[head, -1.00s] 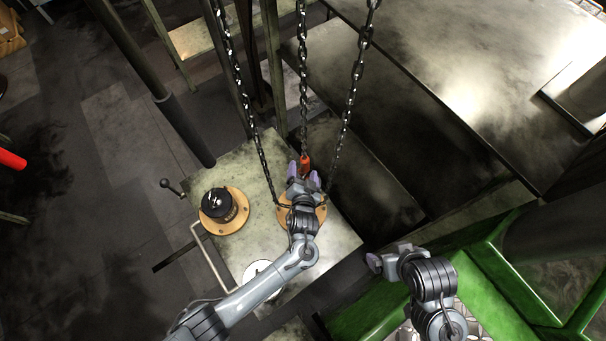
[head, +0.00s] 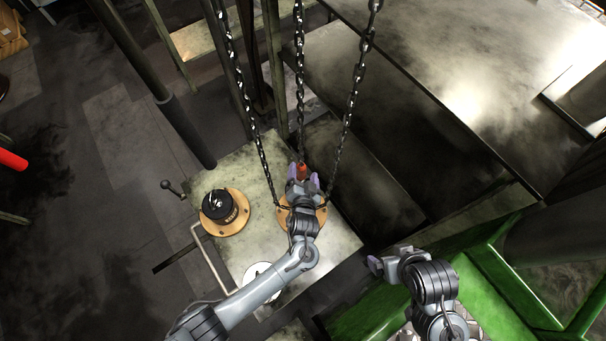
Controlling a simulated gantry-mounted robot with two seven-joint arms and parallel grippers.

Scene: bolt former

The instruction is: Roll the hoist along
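The hoist shows as dark hanging chains (head: 300,85) that come down from the top of the head view. The middle chain ends in an orange-red piece (head: 302,171). My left gripper (head: 303,181) is at this piece, its purple fingertips on either side of it; whether they press on it cannot be seen. The two outer chains run down to an orange round flange (head: 318,214) on the pale metal table, partly hidden under my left gripper. My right gripper (head: 374,265) is off to the right, near the green frame, away from the chains; its fingers are hard to make out.
A green frame (head: 500,270) stands at the right. A large dark machine surface (head: 450,90) fills the upper right.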

